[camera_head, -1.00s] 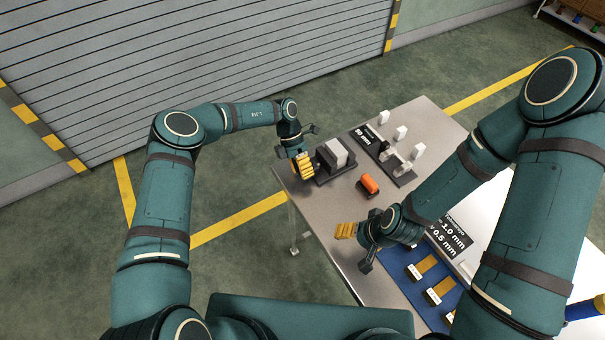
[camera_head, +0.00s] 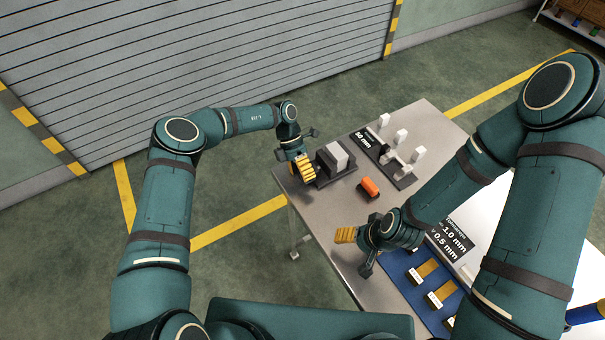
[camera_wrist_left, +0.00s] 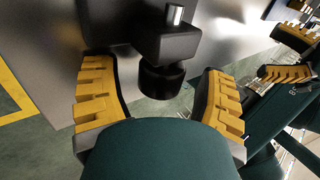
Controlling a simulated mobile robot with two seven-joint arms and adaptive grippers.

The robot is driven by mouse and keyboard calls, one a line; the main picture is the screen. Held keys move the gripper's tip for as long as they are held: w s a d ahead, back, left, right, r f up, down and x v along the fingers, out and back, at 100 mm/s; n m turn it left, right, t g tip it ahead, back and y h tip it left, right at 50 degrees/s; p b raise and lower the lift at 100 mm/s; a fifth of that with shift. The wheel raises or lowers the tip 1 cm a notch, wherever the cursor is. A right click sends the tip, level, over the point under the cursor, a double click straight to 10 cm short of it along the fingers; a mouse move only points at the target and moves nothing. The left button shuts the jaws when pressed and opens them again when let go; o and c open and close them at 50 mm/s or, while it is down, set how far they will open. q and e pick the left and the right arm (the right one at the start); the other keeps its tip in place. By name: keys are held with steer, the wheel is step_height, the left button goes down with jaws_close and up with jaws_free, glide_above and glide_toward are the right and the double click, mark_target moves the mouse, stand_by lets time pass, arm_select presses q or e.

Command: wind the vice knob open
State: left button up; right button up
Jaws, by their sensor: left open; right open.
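The dark vice (camera_head: 322,170) stands near the table's far left edge with a pale grey block (camera_head: 338,156) at its top. My left gripper (camera_head: 303,169) is at the vice's left end and covers the knob in the head view. In the left wrist view, the round black knob (camera_wrist_left: 160,82) sticks out from the vice body (camera_wrist_left: 166,42). It lies between the two open yellow-padded fingers of my left gripper (camera_wrist_left: 163,98), with visible gaps on both sides. My right gripper (camera_head: 352,238) is open and empty over the table's near edge.
An orange and black object (camera_head: 369,188) lies right of the vice. Behind it is a dark fixture (camera_head: 403,180) with white pieces and a label. Bare table (camera_head: 330,205) separates the grippers.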

arm_select(q)
steer(key=v, duration=1.2)
